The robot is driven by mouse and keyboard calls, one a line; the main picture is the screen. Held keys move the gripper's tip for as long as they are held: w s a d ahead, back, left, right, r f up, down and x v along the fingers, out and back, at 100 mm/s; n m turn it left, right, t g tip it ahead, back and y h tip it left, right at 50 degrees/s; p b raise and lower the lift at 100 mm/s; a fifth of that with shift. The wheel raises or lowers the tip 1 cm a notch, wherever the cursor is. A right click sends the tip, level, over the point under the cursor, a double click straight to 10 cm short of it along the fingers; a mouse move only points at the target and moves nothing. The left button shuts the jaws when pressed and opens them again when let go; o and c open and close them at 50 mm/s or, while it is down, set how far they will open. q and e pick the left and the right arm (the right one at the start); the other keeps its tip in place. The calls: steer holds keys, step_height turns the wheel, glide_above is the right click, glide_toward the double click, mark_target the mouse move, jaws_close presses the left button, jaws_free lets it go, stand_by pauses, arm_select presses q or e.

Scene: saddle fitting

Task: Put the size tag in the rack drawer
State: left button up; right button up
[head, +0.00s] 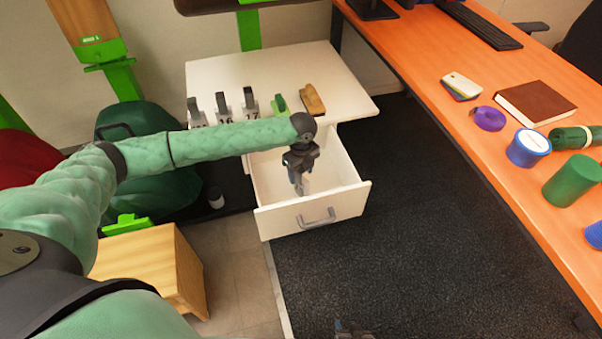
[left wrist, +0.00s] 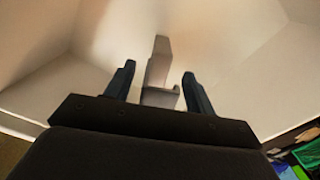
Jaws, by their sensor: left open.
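The white rack drawer (head: 335,207) is pulled open. My left gripper (head: 298,182) points down into it, jaws apart. In the left wrist view, a grey size tag (left wrist: 158,60) is between and beyond the two open fingers (left wrist: 158,85), against the drawer's pale inside (left wrist: 225,60). I cannot tell whether it touches the drawer floor or a finger. In the head view the gripper mostly hides this tag. Other dark upright tags (head: 222,106), some with numbers such as 16 and 17, stand on the rack top. A small part of my right gripper (head: 352,329) shows at the bottom edge; its jaws are unclear.
A green piece (head: 281,103) and a brown brush-like block (head: 312,99) lie on the white rack top (head: 290,65). An orange desk (head: 450,120) with several items runs along the right. A wooden box (head: 150,265) stands lower left. Dark carpet (head: 400,210) lies clear between.

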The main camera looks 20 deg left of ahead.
arm_select(q)
step_height(320, 180, up, 12)
steer(key=shift+f+p, duration=0.25)
steer(key=shift+p, duration=0.05)
stand_by(0.5)
